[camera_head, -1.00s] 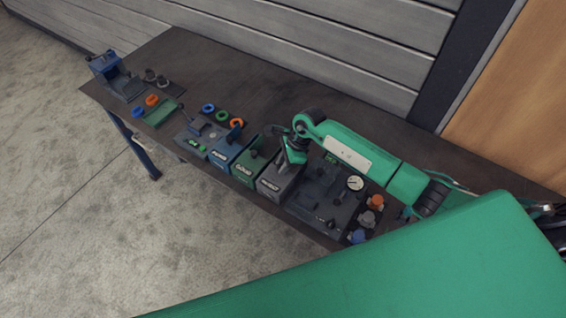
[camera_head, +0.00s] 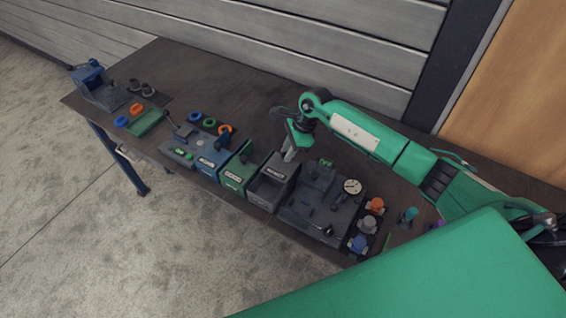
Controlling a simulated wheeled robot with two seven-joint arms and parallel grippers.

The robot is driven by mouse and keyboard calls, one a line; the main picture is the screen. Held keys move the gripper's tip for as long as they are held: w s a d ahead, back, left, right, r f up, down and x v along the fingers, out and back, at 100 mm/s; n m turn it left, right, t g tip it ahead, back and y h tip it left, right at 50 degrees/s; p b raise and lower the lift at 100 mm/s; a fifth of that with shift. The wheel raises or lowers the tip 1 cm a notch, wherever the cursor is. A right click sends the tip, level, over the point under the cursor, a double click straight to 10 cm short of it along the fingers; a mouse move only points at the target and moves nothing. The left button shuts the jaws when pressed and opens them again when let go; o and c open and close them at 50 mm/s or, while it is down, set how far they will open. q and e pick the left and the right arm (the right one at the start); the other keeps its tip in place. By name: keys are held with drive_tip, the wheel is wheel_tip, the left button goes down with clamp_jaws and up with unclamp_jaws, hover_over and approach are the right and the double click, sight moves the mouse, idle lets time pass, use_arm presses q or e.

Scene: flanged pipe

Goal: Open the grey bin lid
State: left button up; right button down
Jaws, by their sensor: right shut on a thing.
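The grey bin (camera_head: 262,193) stands near the front edge of the workbench, right of the green bin. Its top looks open, with a dark interior showing. My right gripper (camera_head: 289,156) is at the back edge of the grey bin, pointing down. It is shut on the grey bin lid, which seems to be tipped up at the back; the lid is small and mostly hidden by the fingers. My left gripper is out of view.
The green bin (camera_head: 234,176) and blue bin (camera_head: 210,162) stand left of the grey bin. A grey fixture with a gauge (camera_head: 352,187) stands to the right, beside orange, grey and blue knobs. The workbench (camera_head: 215,85) is clear behind the bins.

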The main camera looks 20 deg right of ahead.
drive_tip(key=shift+w+d, duration=0.1)
drive_tip(key=shift+d, duration=0.1)
drive_tip(key=c, duration=1.2)
unclamp_jaws()
